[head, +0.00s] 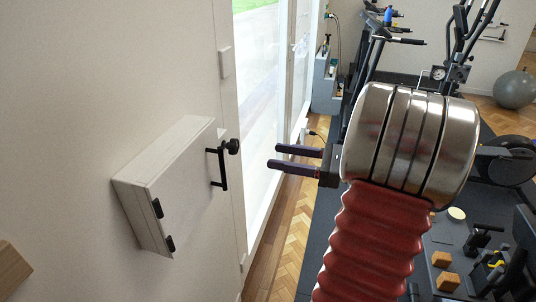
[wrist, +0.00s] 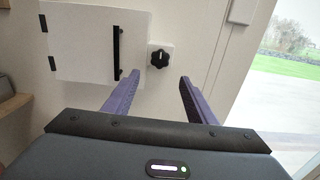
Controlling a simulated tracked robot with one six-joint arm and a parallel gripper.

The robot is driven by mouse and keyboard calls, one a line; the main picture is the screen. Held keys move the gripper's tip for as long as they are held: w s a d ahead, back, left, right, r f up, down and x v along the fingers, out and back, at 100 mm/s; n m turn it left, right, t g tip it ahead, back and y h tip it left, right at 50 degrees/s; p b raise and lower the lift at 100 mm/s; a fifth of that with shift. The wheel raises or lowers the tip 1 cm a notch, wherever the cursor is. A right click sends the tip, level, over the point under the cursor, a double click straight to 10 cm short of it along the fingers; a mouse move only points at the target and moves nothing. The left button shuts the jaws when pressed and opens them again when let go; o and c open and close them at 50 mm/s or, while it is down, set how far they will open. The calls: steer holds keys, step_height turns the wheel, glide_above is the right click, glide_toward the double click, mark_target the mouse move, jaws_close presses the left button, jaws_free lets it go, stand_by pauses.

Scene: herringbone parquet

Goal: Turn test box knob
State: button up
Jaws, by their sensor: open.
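The knob (wrist: 159,58) is black and lobed, on a small white test box (wrist: 153,47) fixed to the wall. In the head view the knob (head: 232,146) stands out from the wall beside the cabinet's handle. My gripper (head: 273,156) is open and empty, its two purple fingers one above the other and pointing left toward the knob, with a gap between. In the wrist view my gripper (wrist: 160,76) has a fingertip low on each side of the knob; neither appears to touch it. A short light mark shows on the knob's face, too small to read surely.
A white wall cabinet (head: 175,185) with a black bar handle (head: 217,168) is just left of the knob. A wall switch (head: 225,62) is above. A glazed door (head: 265,100) is to the right. Gym equipment (head: 480,165) stands at the far right.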

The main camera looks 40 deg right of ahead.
steer(key=shift+v, duration=1.15)
steer(key=s+a+f+n+g+h, duration=0.1)
steer(key=a+f+n+g, duration=0.1)
steer(key=f, duration=0.3)
steer(key=s+a+f+n+g, duration=0.1)
steer(key=f+n+g, duration=0.1)
steer(key=f+g, duration=0.15)
steer(key=s+a+f+n+g+h, duration=0.2)
steer(key=a+f+n+g, duration=0.15)
steer(key=a+n, duration=0.25)
steer(key=s+a+f+n+g+h, duration=0.2)
steer(key=a+n+g, duration=0.2)
steer(key=a+n, duration=0.2)
steer(key=a+r+n+t+h, duration=0.1)
steer(key=a+r+n+h, duration=0.1)
steer(key=a+r+n, duration=0.2)
steer(key=a+r+n+t+h, duration=0.2)
steer(key=a+r+n, duration=0.3)
steer(key=a+n, duration=0.5)
steer(key=a, duration=0.3)
steer(key=shift+a, duration=0.2)
